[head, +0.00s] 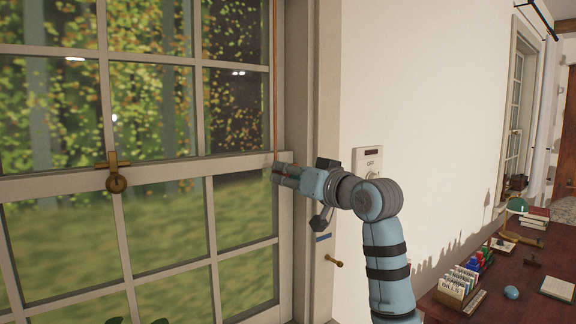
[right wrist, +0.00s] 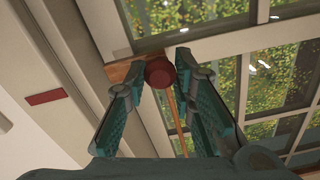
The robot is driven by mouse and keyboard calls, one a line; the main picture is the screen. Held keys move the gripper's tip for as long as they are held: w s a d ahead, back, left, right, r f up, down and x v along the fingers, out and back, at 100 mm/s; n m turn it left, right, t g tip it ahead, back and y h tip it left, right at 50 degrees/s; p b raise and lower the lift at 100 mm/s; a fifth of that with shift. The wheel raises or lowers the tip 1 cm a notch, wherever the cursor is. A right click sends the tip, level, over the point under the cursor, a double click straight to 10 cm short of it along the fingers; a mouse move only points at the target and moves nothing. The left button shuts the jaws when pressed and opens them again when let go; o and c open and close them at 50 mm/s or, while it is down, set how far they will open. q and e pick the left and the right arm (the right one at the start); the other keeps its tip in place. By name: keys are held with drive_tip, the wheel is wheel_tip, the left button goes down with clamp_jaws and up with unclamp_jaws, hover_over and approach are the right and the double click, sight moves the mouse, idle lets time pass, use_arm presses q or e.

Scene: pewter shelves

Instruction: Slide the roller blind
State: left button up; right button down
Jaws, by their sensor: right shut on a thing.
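A thin orange-brown cord (head: 275,80) hangs straight down in front of the window's right side, ending at my right gripper (head: 277,174). In the right wrist view, a round dark red pull knob (right wrist: 160,71) sits between the fingertips of my right gripper (right wrist: 157,72), and the cord (right wrist: 178,122) runs from it. The gripper is shut on this knob. The knob is mostly hidden by the fingers in the head view. The blind's cloth does not show in either view. My left gripper is out of view.
The paned window (head: 150,100) has a brass latch (head: 116,178) at its middle rail. A wall panel (head: 368,160) is behind my right arm. A brass peg (head: 334,261) sticks out below. A desk (head: 515,270) with card files and books stands at right.

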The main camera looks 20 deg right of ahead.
drive_tip(key=shift+f, duration=0.3)
drive_tip(key=c, duration=1.3)
unclamp_jaws()
drive_tip(key=shift+c, duration=0.2)
drive_tip(key=v, duration=1.2)
